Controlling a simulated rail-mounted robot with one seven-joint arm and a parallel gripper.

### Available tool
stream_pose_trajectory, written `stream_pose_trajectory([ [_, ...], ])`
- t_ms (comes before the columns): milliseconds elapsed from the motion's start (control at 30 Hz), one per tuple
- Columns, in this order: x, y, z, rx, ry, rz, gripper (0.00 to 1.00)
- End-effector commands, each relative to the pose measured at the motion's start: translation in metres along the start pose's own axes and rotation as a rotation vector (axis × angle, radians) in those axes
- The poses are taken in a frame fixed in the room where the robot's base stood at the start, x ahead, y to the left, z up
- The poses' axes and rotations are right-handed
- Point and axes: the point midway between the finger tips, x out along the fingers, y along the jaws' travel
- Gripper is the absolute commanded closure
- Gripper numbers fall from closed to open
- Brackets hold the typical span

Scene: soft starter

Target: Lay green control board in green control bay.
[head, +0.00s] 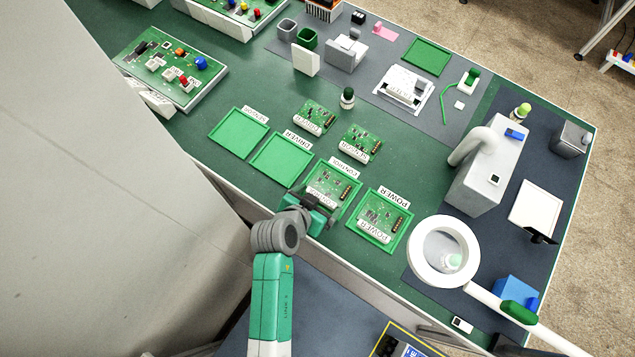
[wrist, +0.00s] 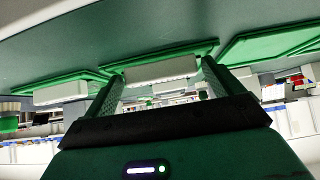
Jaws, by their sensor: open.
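The green control board (head: 333,182) lies in the third green bay, the control bay (head: 352,204), whose raised rim shows around it. It looks flat, but my gripper hides its near edge. My gripper (head: 318,205) is open at the near side of this board. In the wrist view, the two fingers of my gripper (wrist: 160,80) stand on either side of a white block (wrist: 160,69) on a board. I cannot tell whether they touch it.
The power bay (head: 364,236) at right holds a board. The sensor bay (head: 238,132) and driver bay (head: 281,159) are empty. Two loose boards (head: 316,116) (head: 360,143) lie behind. A ring magnifier (head: 443,219) stands at right.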

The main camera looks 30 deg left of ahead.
Motion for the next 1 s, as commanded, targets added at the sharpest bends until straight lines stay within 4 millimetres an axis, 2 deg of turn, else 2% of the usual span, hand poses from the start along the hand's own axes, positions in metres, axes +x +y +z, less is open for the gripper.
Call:
stream_pose_trajectory([
  [200, -0.043, 0.000, -0.003, 0.000, 0.003, -0.002, 0.00],
  [400, -0.072, 0.000, -0.001, 0.000, 0.003, -0.001, 0.00],
  [900, -0.076, 0.000, -0.001, 0.001, 0.002, -0.001, 0.00],
  [967, -0.080, -0.003, -0.019, 0.014, 0.027, -0.018, 0.00],
  [1000, -0.084, -0.006, -0.039, 0.026, 0.055, -0.037, 0.00],
])
